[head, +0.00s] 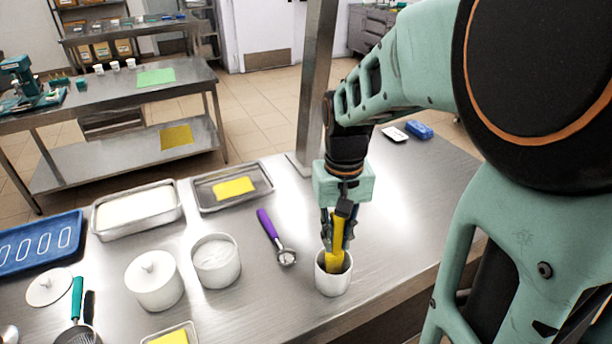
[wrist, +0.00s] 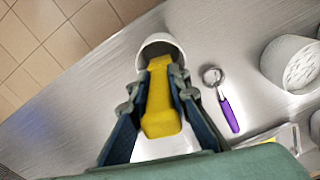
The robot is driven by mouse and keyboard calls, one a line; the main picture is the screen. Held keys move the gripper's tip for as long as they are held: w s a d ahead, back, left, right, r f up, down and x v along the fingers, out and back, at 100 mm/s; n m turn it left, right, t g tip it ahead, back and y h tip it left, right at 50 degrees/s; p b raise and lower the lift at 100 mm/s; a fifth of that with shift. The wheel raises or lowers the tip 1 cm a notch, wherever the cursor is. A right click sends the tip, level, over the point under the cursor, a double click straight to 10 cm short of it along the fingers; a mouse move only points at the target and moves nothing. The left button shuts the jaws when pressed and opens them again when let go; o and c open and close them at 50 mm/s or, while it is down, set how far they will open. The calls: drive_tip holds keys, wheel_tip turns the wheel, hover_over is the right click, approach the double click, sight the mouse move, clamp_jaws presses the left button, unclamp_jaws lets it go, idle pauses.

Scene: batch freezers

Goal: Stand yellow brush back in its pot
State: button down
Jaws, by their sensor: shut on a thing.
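The yellow brush (head: 335,249) is upright in the head view, with its lower end inside the mouth of a white pot (head: 333,283). My gripper (head: 338,232) is shut on the brush just above the pot rim. In the wrist view the brush (wrist: 161,98) lies between my two fingers (wrist: 162,105), and its far end reaches into the pot (wrist: 158,46). The brush's lower tip is hidden inside the pot, so I cannot tell whether it touches the bottom.
A purple-handled scoop (head: 268,224) lies left of the pot. A white open jar (head: 216,262) and a lidded jar (head: 154,282) stand further left. A metal tray with a yellow item (head: 233,187) and a metal post (head: 316,80) are behind. The steel table is clear right of the pot.

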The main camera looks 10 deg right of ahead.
sight(335, 255)
drive_tip(key=shift+f, duration=1.9)
drive_tip(key=shift+f, duration=0.2)
drive_tip(key=c, duration=1.8)
unclamp_jaws()
drive_tip(key=shift+r, duration=0.15)
wheel_tip(335, 255, up, 12)
drive_tip(key=shift+r, duration=0.1)
